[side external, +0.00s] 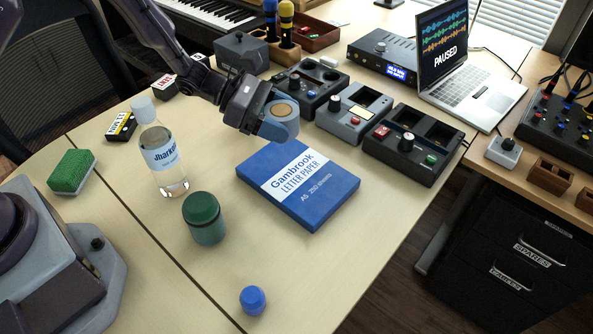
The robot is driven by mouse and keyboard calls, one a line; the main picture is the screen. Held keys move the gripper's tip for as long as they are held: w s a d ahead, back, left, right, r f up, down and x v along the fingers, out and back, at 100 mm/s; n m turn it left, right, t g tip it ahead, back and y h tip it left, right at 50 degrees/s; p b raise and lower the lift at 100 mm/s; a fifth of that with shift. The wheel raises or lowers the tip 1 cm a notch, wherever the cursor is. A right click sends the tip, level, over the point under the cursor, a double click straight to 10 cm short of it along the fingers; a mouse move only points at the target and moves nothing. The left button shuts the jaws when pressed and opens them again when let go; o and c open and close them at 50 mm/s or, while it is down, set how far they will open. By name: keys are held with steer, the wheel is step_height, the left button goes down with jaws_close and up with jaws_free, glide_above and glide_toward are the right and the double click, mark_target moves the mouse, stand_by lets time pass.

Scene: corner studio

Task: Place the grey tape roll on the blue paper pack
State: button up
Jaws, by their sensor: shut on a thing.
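The blue paper pack (310,208) lies flat on the table, with a white label band reading "Gambrook LETTER PAPER". My gripper (268,124) is above the table at the pack's far edge, in front of the row of pedals. It is shut on the grey tape roll (290,127), whose brown core faces up towards the camera. In the picture the roll appears just beyond the pack's far edge and raised; its exact height is hard to tell. The fingertips are partly hidden by the roll.
A clear bottle (161,155), a green-lidded jar (205,220), a blue cap (252,300) and a green sponge (72,171) stand around the pack. Pedal boxes (412,145) line the far side, with a laptop (470,75) behind. The table front right of the pack is clear.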

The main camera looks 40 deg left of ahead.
steer(key=d, duration=0.1)
steer(key=d+m+g, duration=0.1)
steer(key=d, duration=0.1)
steer(key=shift+w+d+r+h, duration=0.1)
steer(key=shift+d+r+h, duration=0.15)
steer(key=shift+d+h, duration=0.05)
glide_above(297, 173)
step_height(297, 173, down, 5)
steer(key=shift+f, duration=2.5)
steer(key=o, duration=0.9)
steer(key=shift+f, duration=0.1)
steer(key=shift+o, duration=0.2)
